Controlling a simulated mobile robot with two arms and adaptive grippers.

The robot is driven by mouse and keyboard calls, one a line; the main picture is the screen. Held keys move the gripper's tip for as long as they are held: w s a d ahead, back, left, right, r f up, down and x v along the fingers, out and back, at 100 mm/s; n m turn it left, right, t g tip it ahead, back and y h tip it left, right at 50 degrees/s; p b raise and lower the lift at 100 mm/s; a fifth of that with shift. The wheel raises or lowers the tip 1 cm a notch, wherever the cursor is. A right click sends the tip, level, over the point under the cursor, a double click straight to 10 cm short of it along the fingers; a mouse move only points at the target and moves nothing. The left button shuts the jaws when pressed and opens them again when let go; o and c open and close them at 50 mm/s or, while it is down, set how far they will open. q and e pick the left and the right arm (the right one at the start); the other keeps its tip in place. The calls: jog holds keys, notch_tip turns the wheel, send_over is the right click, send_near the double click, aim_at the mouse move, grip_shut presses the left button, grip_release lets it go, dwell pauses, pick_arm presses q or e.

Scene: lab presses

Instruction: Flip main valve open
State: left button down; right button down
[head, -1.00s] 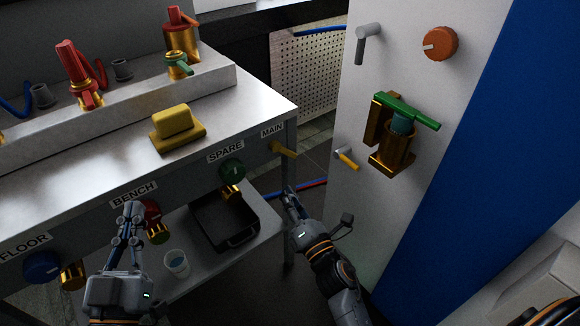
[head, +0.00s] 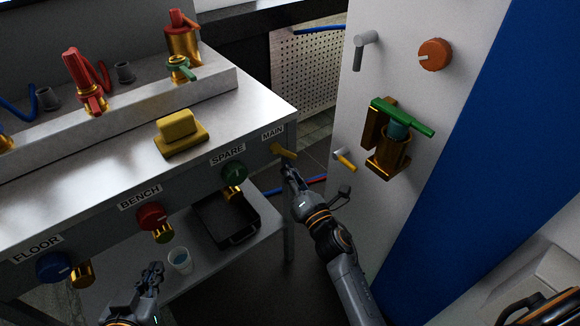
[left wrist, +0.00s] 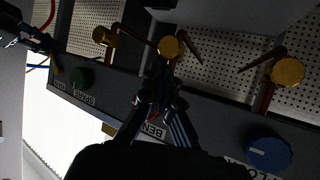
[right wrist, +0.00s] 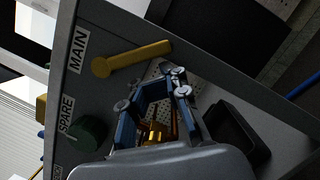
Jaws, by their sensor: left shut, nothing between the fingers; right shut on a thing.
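The yellow MAIN valve lever (head: 284,151) is on the bench's front panel, at its right end under the MAIN label. In the right wrist view the lever (right wrist: 135,58) runs from its round pivot beside the label towards my fingertips. My left gripper (head: 152,274) is shut and empty, low in front of the bench below the red BENCH knob (head: 151,216).
The green SPARE knob (head: 234,173) and blue FLOOR knob (head: 54,267) are on the same panel. A black tray (head: 226,222) and a cup (head: 180,262) stand on the lower shelf. A white cabinet (head: 400,70) with fittings stands close on the right.

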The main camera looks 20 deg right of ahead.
aim_at(294, 157)
pick_arm(q)
jog(key=shift+s+a+f+g, duration=0.15)
jog(key=shift+s+f+g, duration=0.15)
jog(key=shift+f, duration=0.1)
pick_arm(e)
jog(key=shift+d, duration=0.1)
